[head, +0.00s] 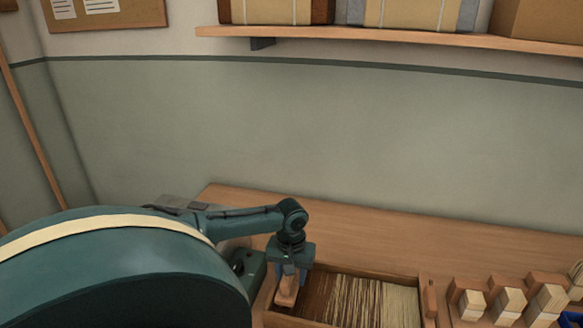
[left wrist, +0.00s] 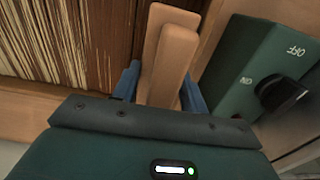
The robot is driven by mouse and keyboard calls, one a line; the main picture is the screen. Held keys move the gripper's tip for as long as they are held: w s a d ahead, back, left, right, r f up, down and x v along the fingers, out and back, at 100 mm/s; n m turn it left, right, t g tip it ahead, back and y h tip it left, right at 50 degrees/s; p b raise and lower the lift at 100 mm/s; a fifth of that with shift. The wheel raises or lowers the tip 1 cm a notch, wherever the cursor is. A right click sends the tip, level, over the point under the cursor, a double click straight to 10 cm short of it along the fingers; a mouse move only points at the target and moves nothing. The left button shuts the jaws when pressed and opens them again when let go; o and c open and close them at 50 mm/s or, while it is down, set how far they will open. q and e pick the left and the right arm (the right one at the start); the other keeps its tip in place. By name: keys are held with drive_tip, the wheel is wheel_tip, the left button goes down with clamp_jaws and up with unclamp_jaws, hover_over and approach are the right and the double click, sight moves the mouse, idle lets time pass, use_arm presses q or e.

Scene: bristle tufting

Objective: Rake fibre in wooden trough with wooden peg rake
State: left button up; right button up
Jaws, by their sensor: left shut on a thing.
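The wooden trough (head: 424,300) sits on the bench at the lower middle of the head view. Pale straw-coloured fibre (head: 372,300) lies in it, dense at the right and thinner over brown toward the left. My left gripper (head: 289,274) is at the trough's left end, shut on the wooden peg rake (head: 286,291). In the left wrist view the rake (left wrist: 168,55) stands between the blue fingers of the gripper (left wrist: 158,90), beside the fibre (left wrist: 45,40). The rake's pegs are hidden, so I cannot tell whether they touch the fibre. My right gripper is not in view.
A green switch box (left wrist: 250,75) marked ON and OFF, with a black knob, stands close beside the rake. Several wooden blocks with pale tufts (head: 510,300) stand right of the trough. The bench (head: 350,233) behind the trough is clear. A shelf (head: 400,47) runs along the wall above.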

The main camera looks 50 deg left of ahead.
use_arm(q)
drive_tip(key=w+d, duration=0.4)
drive_tip(key=d, duration=0.1)
drive_tip(key=w+d, duration=0.4)
drive_tip(key=d, duration=0.1)
drive_tip(key=w+d, duration=0.4)
drive_tip(key=d, duration=0.2)
drive_tip(key=shift+d, duration=0.1)
drive_tip(key=w+d, duration=0.1)
drive_tip(key=d, duration=0.1)
drive_tip(key=w+d+b, duration=0.1)
drive_tip(key=w+d, duration=0.1)
drive_tip(key=w+d+b, duration=0.1)
drive_tip(key=w+d, duration=0.1)
drive_tip(key=d, duration=0.1)
drive_tip(key=shift+w, duration=0.1)
drive_tip(key=shift+w+d+r, duration=0.1)
drive_tip(key=shift+d, duration=0.1)
